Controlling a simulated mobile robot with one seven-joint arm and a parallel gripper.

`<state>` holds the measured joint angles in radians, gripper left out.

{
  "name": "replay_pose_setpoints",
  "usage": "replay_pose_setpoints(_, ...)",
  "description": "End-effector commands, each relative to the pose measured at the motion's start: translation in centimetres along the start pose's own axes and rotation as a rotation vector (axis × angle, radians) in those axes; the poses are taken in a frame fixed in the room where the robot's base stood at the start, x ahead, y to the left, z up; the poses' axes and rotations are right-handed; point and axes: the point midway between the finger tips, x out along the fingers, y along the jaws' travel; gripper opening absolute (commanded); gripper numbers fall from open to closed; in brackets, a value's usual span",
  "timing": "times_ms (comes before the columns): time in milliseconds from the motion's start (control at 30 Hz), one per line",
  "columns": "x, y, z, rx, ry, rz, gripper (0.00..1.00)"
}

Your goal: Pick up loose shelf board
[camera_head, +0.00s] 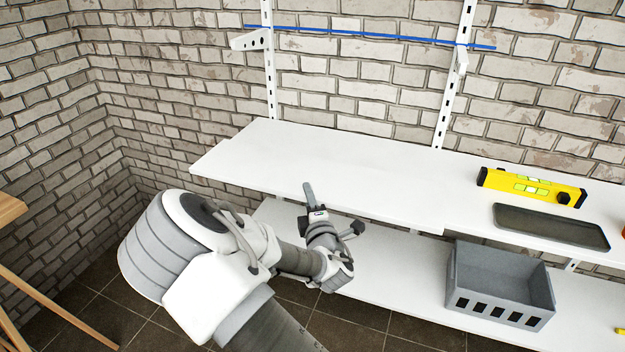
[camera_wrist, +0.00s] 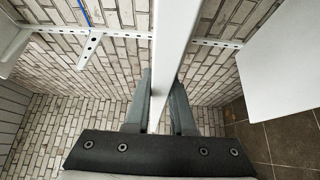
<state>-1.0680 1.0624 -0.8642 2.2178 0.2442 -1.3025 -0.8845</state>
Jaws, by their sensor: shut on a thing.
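The loose shelf board (camera_head: 330,160) is a long white panel at the left of the upper shelf level, in front of the brick wall. Its right end meets or overlaps the shelf that carries the level; I cannot tell which. My gripper (camera_head: 312,198) is at the board's front edge, left of its middle. In the wrist view the board (camera_wrist: 172,45) shows edge-on as a white strip between the two fingers of my gripper (camera_wrist: 160,88), which are shut on it. The lower finger is mostly hidden in the head view.
A yellow spirit level (camera_head: 531,187) and a dark tray (camera_head: 550,227) lie on the right shelf. A grey crate (camera_head: 500,290) stands on the lower white shelf (camera_head: 390,275). Empty brackets (camera_head: 251,40) and a blue line (camera_head: 370,36) are above. A wooden table (camera_head: 10,208) stands left.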

Motion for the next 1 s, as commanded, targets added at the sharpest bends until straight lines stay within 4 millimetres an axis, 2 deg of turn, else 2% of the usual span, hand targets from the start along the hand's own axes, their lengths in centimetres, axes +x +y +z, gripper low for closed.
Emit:
replay_pose_setpoints(267,0.1,0.7,0.0,0.001,0.001,0.005,0.0)
replay_pose_setpoints(467,0.1,2.6,0.0,0.001,0.001,0.007,0.0)
replay_pose_setpoints(600,0.1,4.7,-0.1,0.003,0.001,0.008,0.0)
replay_pose_setpoints(1000,-3.3,8.9,6.6,0.001,-0.007,0.006,0.0)
